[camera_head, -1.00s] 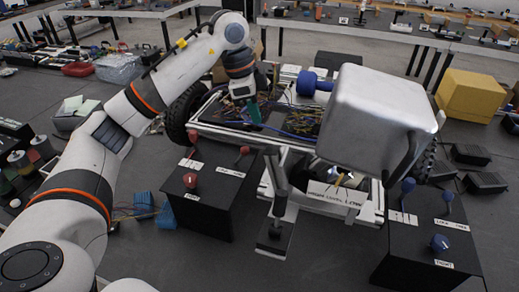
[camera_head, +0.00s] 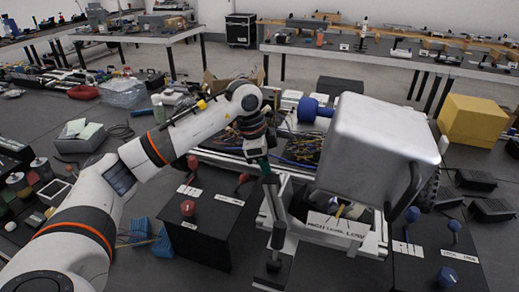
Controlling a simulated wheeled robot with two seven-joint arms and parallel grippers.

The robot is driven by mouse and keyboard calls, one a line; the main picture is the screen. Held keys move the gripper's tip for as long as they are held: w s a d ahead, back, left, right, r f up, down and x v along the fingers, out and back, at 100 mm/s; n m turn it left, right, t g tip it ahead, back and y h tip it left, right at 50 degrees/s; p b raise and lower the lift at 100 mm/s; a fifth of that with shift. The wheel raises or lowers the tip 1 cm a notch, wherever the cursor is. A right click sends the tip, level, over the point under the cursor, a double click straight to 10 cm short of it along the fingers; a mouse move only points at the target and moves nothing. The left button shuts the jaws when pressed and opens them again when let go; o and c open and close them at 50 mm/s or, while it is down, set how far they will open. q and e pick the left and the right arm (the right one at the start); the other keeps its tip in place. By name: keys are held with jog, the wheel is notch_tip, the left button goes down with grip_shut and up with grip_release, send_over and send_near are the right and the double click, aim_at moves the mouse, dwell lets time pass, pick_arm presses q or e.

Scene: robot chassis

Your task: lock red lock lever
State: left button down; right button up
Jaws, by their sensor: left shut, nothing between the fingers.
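The red lock lever (camera_head: 242,179) stands on the top of the left black box (camera_head: 215,232), at its right side. A white label (camera_head: 230,199) lies in front of it. Another red lever (camera_head: 192,163) stands at the box's back left, and a red round knob (camera_head: 187,208) is at its front left. My left gripper (camera_head: 270,181) reaches down just to the right of the red lock lever in the picture. It is shut and empty. I cannot tell whether it touches the lever. My right gripper is not in view.
A large silver box (camera_head: 375,140) stands close on the right of my left gripper. A right black box (camera_head: 425,268) carries blue levers (camera_head: 412,214) and a blue knob (camera_head: 446,276).

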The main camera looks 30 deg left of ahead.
aim_at(241, 182)
pick_arm(q)
jog(key=a+f, duration=0.1)
jog(key=s+a+p, duration=0.1)
jog(key=a+f+p, duration=0.1)
jog(key=shift+s+f, duration=0.25)
jog(key=shift+f, duration=0.1)
jog(key=shift+d, duration=0.1)
jog(key=shift+w, duration=0.1)
